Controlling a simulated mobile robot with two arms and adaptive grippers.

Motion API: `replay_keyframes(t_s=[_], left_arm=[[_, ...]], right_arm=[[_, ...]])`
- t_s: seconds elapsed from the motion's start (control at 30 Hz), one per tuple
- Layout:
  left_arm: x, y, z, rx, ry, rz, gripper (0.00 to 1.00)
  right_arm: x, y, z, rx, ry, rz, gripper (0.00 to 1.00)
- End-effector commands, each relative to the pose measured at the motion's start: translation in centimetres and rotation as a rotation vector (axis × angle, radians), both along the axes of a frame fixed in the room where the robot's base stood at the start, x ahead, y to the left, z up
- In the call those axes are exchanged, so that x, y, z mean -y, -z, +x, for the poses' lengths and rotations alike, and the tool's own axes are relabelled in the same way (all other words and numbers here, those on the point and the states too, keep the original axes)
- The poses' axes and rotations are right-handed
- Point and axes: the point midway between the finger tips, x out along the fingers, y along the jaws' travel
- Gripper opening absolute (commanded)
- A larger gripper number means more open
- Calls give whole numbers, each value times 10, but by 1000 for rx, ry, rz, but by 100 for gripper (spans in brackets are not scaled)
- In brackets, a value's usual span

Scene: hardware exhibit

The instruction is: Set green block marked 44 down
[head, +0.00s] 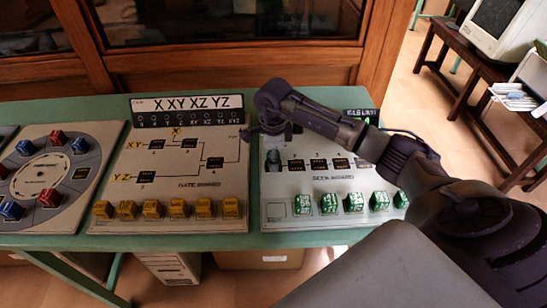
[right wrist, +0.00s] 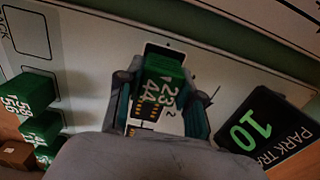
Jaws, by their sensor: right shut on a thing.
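The green block (right wrist: 163,85) with white "44" and "23" markings shows in the right wrist view, between the fingers of my right gripper (right wrist: 162,104). The gripper is shut on it. Under it is a pale board with a white, black and yellow printed panel; I cannot tell whether the block touches the board. My left gripper is not in view.
Several green blocks (head: 353,202) stand along the seek board's front edge. The gate board (head: 120,186) with yellow blocks (head: 179,208) is to its left, then a round-dial board (head: 90,205) with red and blue blocks. A black label plate (right wrist: 262,122) is near the gripper.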

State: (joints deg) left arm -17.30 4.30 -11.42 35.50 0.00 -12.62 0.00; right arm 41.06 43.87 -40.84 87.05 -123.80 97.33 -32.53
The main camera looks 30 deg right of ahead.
Motion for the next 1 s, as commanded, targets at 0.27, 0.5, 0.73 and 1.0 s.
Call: replay_keyframes(t_s=[0.27,0.5,0.73,1.0], left_arm=[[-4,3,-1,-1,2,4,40],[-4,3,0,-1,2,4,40],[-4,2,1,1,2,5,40],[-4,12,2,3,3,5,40]], right_arm=[[0,3,0,0,1,0,60],[0,3,0,0,0,0,62],[0,-11,1,4,0,0,62],[1,-67,1,7,0,-1,62]])
